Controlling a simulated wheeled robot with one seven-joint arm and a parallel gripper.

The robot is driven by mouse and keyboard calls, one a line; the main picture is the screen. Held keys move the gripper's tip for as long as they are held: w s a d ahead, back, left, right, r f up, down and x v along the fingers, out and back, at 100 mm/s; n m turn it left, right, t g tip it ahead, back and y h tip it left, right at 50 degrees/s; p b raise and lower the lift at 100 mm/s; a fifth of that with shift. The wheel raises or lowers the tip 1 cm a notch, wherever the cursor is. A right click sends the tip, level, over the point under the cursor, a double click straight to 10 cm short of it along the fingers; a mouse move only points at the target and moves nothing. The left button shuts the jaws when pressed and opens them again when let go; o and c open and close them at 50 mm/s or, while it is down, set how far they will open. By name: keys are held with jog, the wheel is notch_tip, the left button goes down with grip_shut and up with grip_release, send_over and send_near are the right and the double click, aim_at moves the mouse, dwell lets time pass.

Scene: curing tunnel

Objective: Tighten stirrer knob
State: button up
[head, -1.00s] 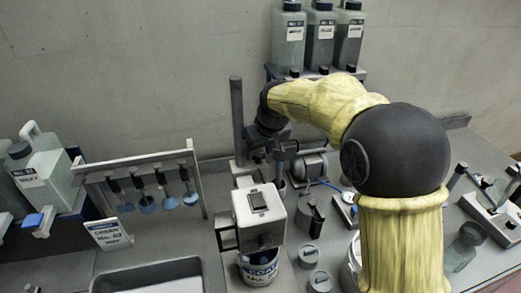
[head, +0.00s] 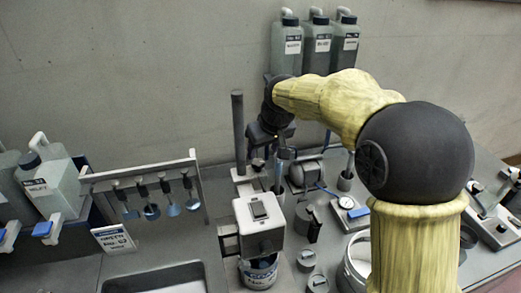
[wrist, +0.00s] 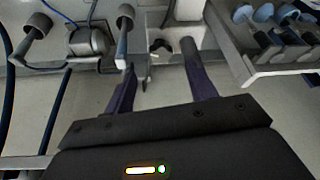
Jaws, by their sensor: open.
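The stirrer's grey box-shaped head (head: 258,222) stands over a labelled can (head: 259,272), in front of a dark upright post (head: 238,130). My gripper (head: 272,152) is beside the post, above and behind the stirrer head. In the wrist view my gripper (wrist: 158,58) is open, its two dark fingers apart with nothing held. A small dark winged piece, perhaps the knob (wrist: 160,46), shows between and beyond the fingertips. I cannot tell how far away it is. The knob cannot be made out in the head view.
A rack (head: 140,172) with several hanging stirring paddles stands left, beside a sink (head: 155,277). Bottles (head: 318,45) stand at the back.

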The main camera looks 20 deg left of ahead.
jog(key=shift+p+v, duration=0.3)
jog(key=shift+v, duration=0.7)
jog(key=shift+w+d+f, duration=0.1)
jog(key=shift+w, duration=0.05)
jog(key=s+d+f+m+g+y+p, duration=0.1)
jog(key=s+d+f+m+g+y, duration=0.1)
jog(key=d+f+m+g+y, duration=0.3)
jog(key=s+d+f+m+g, duration=0.2)
jog(key=s+d+f+m, duration=0.1)
jog(key=f+m, duration=0.4)
jog(key=w+d+r+m+t+y, duration=0.1)
jog(key=w+d+m+t+y, duration=0.1)
jog(key=m, duration=0.6)
jog(key=w+d+r+m+t+y+p, duration=0.1)
jog(key=w+d+m+t+y, duration=0.1)
jog(key=d+m+t+y, duration=0.2)
jog(key=d+m+y, duration=0.2)
jog(key=m+y, duration=0.1)
jog(key=m, duration=0.1)
jog(key=shift+w+r+m+t+y, duration=0.2)
jog(key=shift+r+m+t+y, duration=0.1)
jog(key=shift+m+t, duration=0.1)
